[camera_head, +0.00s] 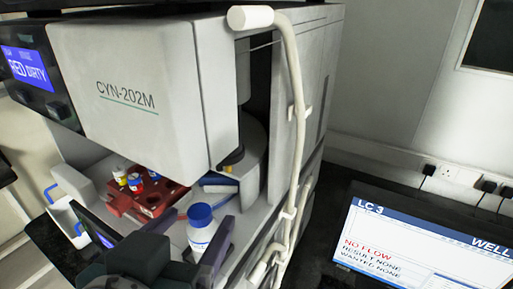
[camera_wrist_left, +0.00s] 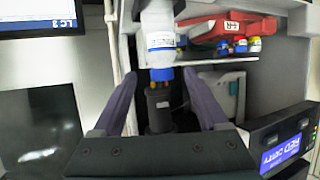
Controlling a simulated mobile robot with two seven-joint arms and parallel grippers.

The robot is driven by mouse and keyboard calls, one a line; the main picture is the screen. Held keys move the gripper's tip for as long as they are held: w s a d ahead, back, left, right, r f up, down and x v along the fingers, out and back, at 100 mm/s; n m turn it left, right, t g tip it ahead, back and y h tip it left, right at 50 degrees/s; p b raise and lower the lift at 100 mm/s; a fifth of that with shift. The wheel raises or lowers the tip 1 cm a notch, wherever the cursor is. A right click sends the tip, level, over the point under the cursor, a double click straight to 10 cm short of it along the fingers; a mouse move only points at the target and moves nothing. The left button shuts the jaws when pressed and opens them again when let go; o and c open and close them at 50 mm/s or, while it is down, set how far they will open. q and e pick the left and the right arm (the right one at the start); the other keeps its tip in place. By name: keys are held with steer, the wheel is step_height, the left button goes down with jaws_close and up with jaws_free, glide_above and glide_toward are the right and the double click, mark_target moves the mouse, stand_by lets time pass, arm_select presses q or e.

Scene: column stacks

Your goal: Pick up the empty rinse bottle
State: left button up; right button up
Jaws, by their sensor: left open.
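A white bottle with a blue cap and a printed label (camera_head: 201,228) stands at the front of the analyser's open bay, beside the red rack. It shows upside down in the left wrist view (camera_wrist_left: 159,40). Whether it is empty I cannot tell. My left gripper (camera_head: 199,217) is open, with one dark finger on each side of the bottle in the head view. In the left wrist view the two fingertips (camera_wrist_left: 159,74) are level with the blue cap and I see gaps on both sides. The bottle's lower part is partly hidden in the head view. My right gripper is not in view.
A red rack (camera_head: 150,200) with several small capped vials stands left of the bottle. The white CYN-202M housing (camera_head: 130,85) overhangs the bay. A pale tube (camera_head: 297,120) runs down its right side. A monitor (camera_head: 425,243) reading LC 3 stands at the lower right.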

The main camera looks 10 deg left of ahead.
arm_select(q)
steer(key=shift+f+p+x, duration=0.15)
steer(key=shift+p+x, duration=0.25)
steer(key=shift+x, duration=1)
steer(key=shift+f+p+x, duration=0.15)
steer(key=shift+p+x, duration=0.25)
steer(key=shift+x, duration=1)
steer(key=shift+w+a+f, duration=0.15)
steer(key=shift+w+f, duration=0.1)
steer(key=shift+f, duration=0.05)
steer(key=shift+c, duration=0.3)
steer(key=c, duration=0.9)
